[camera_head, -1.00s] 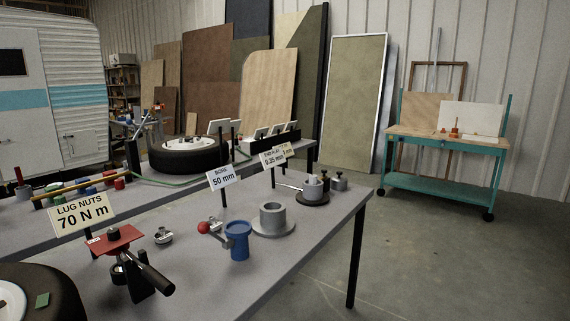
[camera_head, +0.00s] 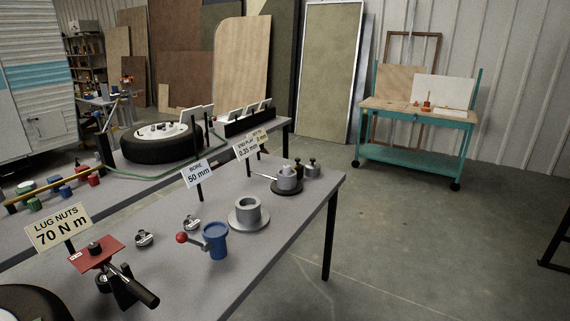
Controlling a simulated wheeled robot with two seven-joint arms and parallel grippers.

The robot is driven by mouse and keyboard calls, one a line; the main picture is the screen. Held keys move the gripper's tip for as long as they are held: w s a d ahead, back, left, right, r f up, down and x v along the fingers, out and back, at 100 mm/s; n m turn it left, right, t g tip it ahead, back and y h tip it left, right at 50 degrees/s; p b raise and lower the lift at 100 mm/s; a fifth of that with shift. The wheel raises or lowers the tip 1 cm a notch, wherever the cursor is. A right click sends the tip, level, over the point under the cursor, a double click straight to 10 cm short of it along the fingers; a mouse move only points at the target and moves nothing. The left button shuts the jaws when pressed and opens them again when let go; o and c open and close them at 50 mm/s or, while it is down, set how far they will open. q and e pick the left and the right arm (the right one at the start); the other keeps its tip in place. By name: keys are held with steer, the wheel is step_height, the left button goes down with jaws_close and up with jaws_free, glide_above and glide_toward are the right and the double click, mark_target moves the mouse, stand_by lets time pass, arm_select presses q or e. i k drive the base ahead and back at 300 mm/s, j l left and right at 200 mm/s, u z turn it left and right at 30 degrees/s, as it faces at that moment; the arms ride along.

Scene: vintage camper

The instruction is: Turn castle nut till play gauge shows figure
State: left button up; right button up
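On the grey bench (camera_head: 275,240), near its far right end, a small grey hub-like piece (camera_head: 287,178) stands on a dark round base, with a thin rod pointing left from it. Small dark-topped weights or knobs (camera_head: 312,168) stand beside it. A sign reading END PLAY 0.35 mm (camera_head: 246,147) stands just behind. The castle nut and the play gauge are too small to make out for sure. Neither of my grippers is in view.
Nearer on the bench are a grey flanged ring (camera_head: 249,213), a blue cup with a red-knobbed crank (camera_head: 215,240), a BORE 50 mm sign (camera_head: 197,174) and a red-topped tool stand (camera_head: 97,254). A teal cart (camera_head: 412,157) stands behind right.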

mark_target(286, 169)
steer(key=i+l+u, duration=0.15)
steer(key=i+l, duration=0.25)
steer(key=i, duration=0.2)
steer(key=i+l+u, duration=0.2)
steer(key=i+l, duration=0.25)
steer(key=i+l+u, duration=0.15)
steer(key=i+l, duration=0.4)
steer(key=i+l+u, duration=0.15)
steer(key=i+l, duration=0.45)
steer(key=i+l+u, duration=0.2)
steer(key=i+l, duration=0.25)
steer(key=l, duration=0.2)
